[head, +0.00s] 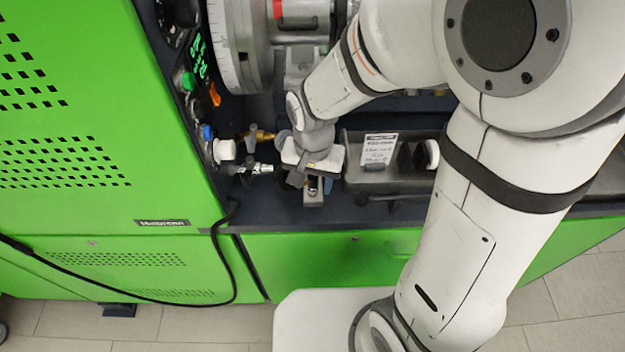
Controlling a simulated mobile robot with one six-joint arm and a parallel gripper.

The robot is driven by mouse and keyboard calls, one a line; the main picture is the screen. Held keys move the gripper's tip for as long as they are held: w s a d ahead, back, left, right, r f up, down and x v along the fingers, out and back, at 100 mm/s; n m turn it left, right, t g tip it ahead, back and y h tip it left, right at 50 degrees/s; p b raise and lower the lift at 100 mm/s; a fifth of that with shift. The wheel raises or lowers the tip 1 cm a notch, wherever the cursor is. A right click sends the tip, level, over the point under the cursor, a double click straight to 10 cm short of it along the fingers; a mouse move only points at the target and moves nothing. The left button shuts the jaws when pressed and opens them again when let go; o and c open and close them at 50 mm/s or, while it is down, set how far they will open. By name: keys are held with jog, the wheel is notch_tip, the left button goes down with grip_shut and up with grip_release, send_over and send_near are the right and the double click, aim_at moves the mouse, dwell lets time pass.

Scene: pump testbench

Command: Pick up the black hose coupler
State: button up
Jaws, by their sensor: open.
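My gripper (312,190) points down over the dark bench top, just left of a grey tray. It is open, and its fingers are small and partly covered by its own body. I cannot pick out the black hose coupler for certain. A small dark shape (295,179) shows right beside the fingers, but I cannot tell whether it is the coupler or part of the gripper. Whether anything stands between the fingers is also unclear.
The grey tray (355,181) bears a white label and dark items. Brass (258,135) and silver (262,169) fittings stick out from the control panel to the left. A black cable (236,270) hangs over the bench front. The large grey wheel (228,45) stands behind.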

jog(key=shift+c, duration=0.5)
grip_shut()
notch_tip(320, 180, up, 10)
jog(key=shift+r+p, duration=0.1)
jog(key=shift+p, duration=0.25)
